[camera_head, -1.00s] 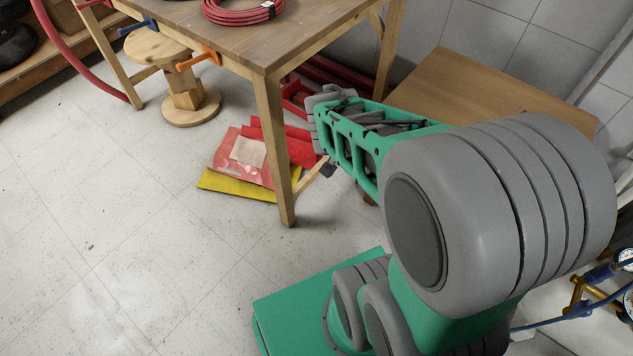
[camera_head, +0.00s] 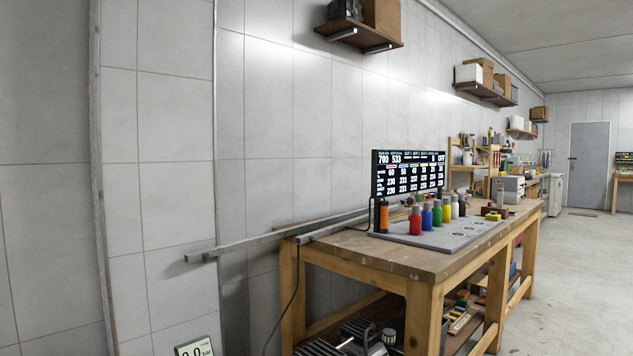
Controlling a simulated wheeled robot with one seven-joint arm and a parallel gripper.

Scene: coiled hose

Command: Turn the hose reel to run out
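No hose reel and no coiled hose show in the head view now. My gripper and my arm are out of this view, so whether the gripper is open or shut does not show.
A wooden workbench (camera_head: 390,258) stands along the tiled wall (camera_head: 265,120), with a black display (camera_head: 408,173), coloured bottles (camera_head: 427,216) and a grey plate (camera_head: 440,236) on it. Metal bars (camera_head: 255,240) jut left past its end. Shelves (camera_head: 365,38) hang above. Open floor (camera_head: 570,290) lies at right.

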